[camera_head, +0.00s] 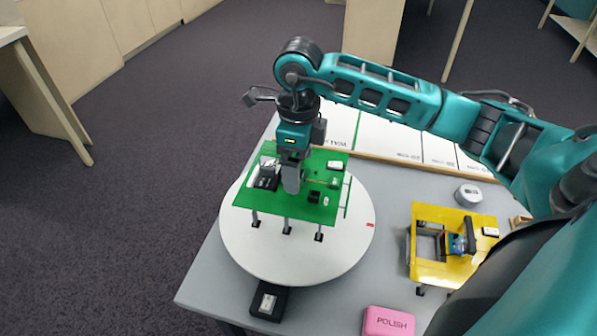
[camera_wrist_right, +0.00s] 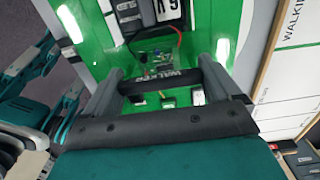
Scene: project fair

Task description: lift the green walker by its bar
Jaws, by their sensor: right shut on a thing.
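The green walker (camera_head: 330,210) is a flat green plate with several thin dark legs, over the left part of the round white disc (camera_head: 340,255). Whether its feet touch the disc is not clear. My right gripper (camera_head: 291,182) points down onto the middle of the plate. In the right wrist view its two grey fingers (camera_wrist_right: 165,86) are at the two ends of the dark lettered bar (camera_wrist_right: 160,83), shut on it. A small circuit board (camera_wrist_right: 150,60) with a red wire lies on the green plate beyond the bar. My left gripper is out of view.
A yellow walker (camera_head: 432,272) stands right of the disc. A pink POLISH box (camera_head: 388,322), a grey round tin (camera_head: 468,193) and a black box (camera_head: 268,301) are around it on the grey table (camera_head: 205,275). White panels (camera_head: 378,135) line the back.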

